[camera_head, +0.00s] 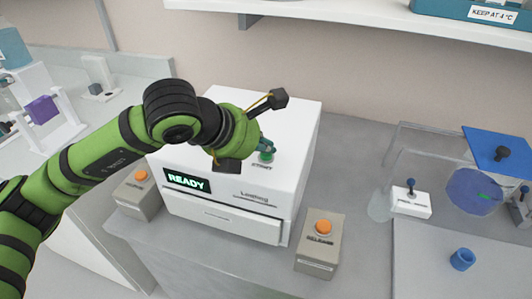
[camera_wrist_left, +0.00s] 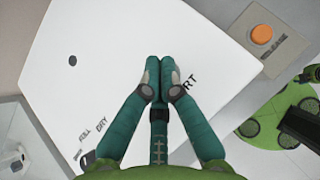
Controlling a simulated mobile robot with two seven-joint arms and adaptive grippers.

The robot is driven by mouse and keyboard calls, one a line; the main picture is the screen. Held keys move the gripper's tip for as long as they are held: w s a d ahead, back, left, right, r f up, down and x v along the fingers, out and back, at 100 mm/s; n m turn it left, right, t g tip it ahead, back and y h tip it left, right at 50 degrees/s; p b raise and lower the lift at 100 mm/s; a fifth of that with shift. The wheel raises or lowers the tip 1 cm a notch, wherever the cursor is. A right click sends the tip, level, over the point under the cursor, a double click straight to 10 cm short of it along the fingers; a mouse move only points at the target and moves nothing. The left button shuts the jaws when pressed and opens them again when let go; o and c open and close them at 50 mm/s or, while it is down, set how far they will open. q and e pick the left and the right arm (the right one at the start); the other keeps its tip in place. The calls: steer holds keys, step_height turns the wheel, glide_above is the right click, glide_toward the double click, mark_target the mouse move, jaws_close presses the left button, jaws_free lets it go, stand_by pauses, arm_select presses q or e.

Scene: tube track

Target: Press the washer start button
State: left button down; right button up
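The washer (camera_head: 240,201) is a white box with a lit green "READY" display on its front. Its green start button (camera_head: 266,157) sits on top, with a label partly readable beside it. My left gripper (camera_head: 267,146) is right over the button, fingers pointing down. In the left wrist view the left gripper's (camera_wrist_left: 161,62) teal fingers are together with nothing seen between them, and they hide the button and part of the label on the washer top (camera_wrist_left: 100,70). I cannot tell whether the fingertips touch the button. My right gripper is not in view.
Two grey boxes with orange buttons flank the washer: one at left (camera_head: 139,196), one at right (camera_head: 319,249). A shelf (camera_head: 350,24) hangs above at the back. A small blue cup (camera_head: 462,259) and a white block (camera_head: 411,204) stand to the right.

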mark_target(264, 157)
arm_select(q)
steer(key=shift+f+b, duration=0.35)
steer(key=shift+b, duration=0.05)
steer(key=shift+r, duration=0.1)
stand_by(0.5)
steer(key=shift+r, duration=0.85)
steer(key=shift+r+p, duration=1.25)
steer(key=shift+r, duration=1.3)
